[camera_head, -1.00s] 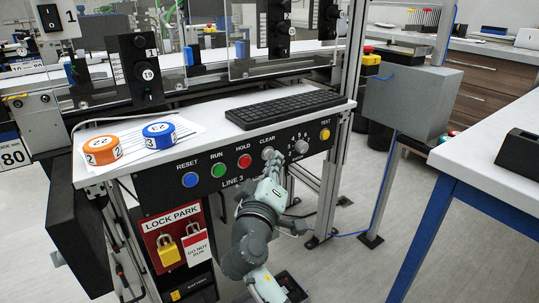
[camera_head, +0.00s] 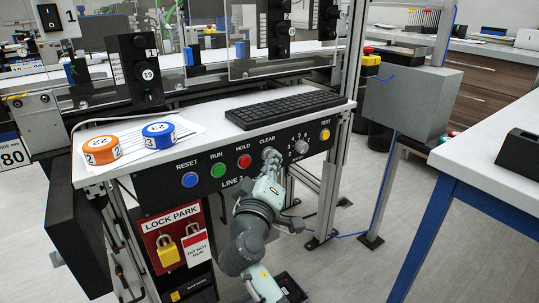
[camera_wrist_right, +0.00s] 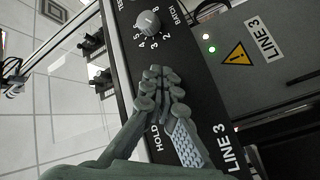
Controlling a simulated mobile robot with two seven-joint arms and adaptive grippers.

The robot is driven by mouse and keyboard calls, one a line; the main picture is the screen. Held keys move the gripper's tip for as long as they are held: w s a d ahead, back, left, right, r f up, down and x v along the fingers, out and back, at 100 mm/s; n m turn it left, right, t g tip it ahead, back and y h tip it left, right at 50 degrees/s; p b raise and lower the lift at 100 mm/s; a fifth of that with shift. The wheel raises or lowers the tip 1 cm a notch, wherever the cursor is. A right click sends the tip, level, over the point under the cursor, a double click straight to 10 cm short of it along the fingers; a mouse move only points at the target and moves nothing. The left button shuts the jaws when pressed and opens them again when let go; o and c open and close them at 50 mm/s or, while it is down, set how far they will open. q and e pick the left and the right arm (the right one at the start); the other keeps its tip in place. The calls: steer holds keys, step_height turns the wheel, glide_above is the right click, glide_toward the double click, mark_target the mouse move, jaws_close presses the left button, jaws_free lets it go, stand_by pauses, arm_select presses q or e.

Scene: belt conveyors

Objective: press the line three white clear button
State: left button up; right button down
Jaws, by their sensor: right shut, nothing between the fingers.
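The line 3 control panel (camera_head: 225,172) on the front of the desk carries a blue RESET button (camera_head: 190,180), a green RUN button (camera_head: 218,170), a red HOLD button (camera_head: 244,161) and the CLEAR label. The white clear button under that label is covered by my right gripper (camera_head: 271,157). The gripper is shut and empty, its fingertips at the panel just below the CLEAR label. In the right wrist view the shut fingertips (camera_wrist_right: 160,76) lie over the panel between the HOLD label and the knob. The button is hidden there, and I cannot tell whether they touch it.
A grey numbered knob (camera_head: 301,147) and a yellow TEST button (camera_head: 325,134) sit right of the fingertips. A keyboard (camera_head: 285,108) and orange (camera_head: 102,150) and blue (camera_head: 159,136) round pieces lie on the desk above. A lock board (camera_head: 178,240) hangs below.

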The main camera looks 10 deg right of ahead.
steer(key=shift+s, duration=0.1)
steer(key=shift+s+d, duration=0.25)
steer(key=shift+s, duration=0.45)
steer(key=s, duration=0.1)
steer(key=s+d, duration=0.1)
steer(key=s, duration=0.2)
steer(key=shift+s+d, duration=0.35)
stand_by(0.4)
